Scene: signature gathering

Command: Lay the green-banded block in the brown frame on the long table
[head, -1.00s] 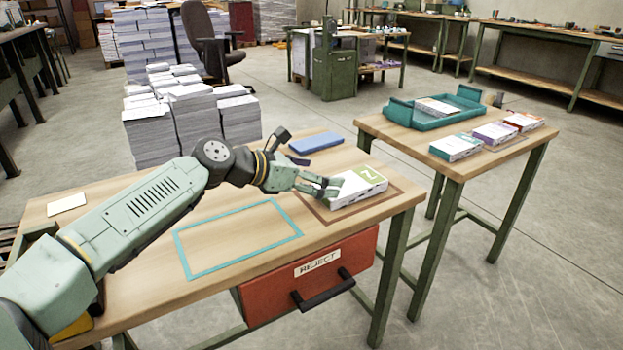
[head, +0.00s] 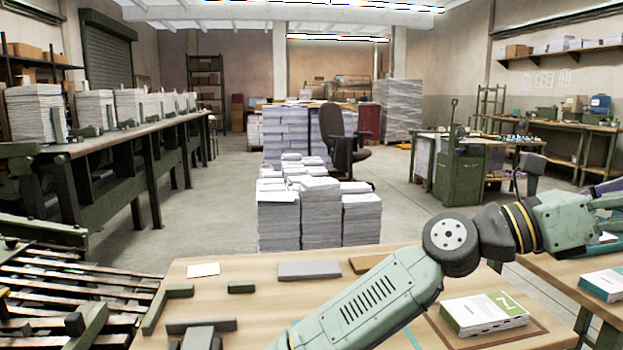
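The white block with a green band (head: 485,314) lies flat on the long table (head: 240,310), toward its right end. It lies within the brown frame (head: 538,334), whose right part shows beside it; the block and my arm hide other parts of the frame. My gripper (head: 608,210) is up at the right edge of the head view, right of and above the block and apart from it. Its fingers are cut off by the picture edge, so I cannot tell whether they are open or shut.
A second table (head: 565,278) at the right bears a teal-banded block (head: 602,285). A white card (head: 203,270) and a grey slab (head: 309,270) lie on the long table's far side. Slatted racking (head: 50,300) stands at the left. Stacks of paper (head: 320,215) stand behind the table.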

